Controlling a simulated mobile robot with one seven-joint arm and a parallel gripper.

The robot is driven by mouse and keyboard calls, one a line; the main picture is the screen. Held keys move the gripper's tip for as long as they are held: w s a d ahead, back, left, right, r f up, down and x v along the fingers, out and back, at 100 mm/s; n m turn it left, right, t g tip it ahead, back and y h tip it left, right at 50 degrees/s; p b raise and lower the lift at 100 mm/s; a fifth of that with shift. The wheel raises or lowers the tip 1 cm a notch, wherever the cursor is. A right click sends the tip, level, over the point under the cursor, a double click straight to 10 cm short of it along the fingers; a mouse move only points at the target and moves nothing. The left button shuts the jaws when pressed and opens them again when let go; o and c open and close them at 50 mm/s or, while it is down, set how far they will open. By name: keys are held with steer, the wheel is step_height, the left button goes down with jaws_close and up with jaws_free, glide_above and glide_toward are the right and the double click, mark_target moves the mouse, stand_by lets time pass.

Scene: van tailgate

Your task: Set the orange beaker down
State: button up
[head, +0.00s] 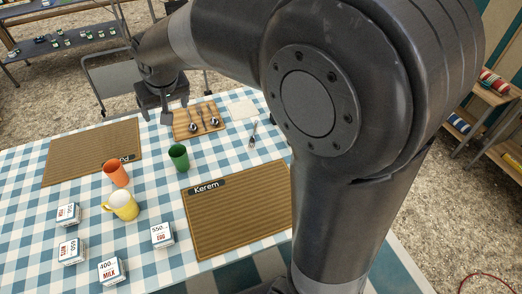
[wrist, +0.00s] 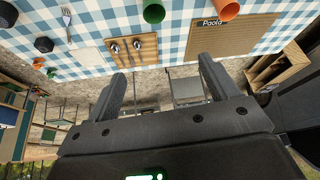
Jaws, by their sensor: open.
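The orange beaker (head: 116,173) stands upright on the checked tablecloth, at the near right corner of the left woven mat, close to the name card there. It also shows at the top edge of the wrist view (wrist: 227,9), partly cut off. My gripper (head: 166,116) is open and empty, above the far side of the table near the wooden board with spoons. In the wrist view its two fingers (wrist: 162,82) are spread with nothing between them. The beaker is well apart from the gripper.
A green beaker (head: 179,157) and a yellow mug (head: 122,206) stand near the orange one. Several labelled boxes (head: 110,270) are at the front left. The spoon board (head: 186,126), a fork (head: 253,134) and the mat labelled Kerem (head: 240,220) lie to the right.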

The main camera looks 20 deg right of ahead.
steer(key=s+d+r+m, duration=0.1)
steer(key=s+d, duration=0.7)
steer(key=s, duration=0.4)
steer(key=s+d+r+m+h, duration=0.1)
steer(key=s+d, duration=0.7)
steer(key=s, duration=0.4)
steer(key=shift+s+r+t, duration=0.2)
steer(key=shift+s+t, duration=0.15)
steer(key=shift+t, duration=0.05)
stand_by(5.2)
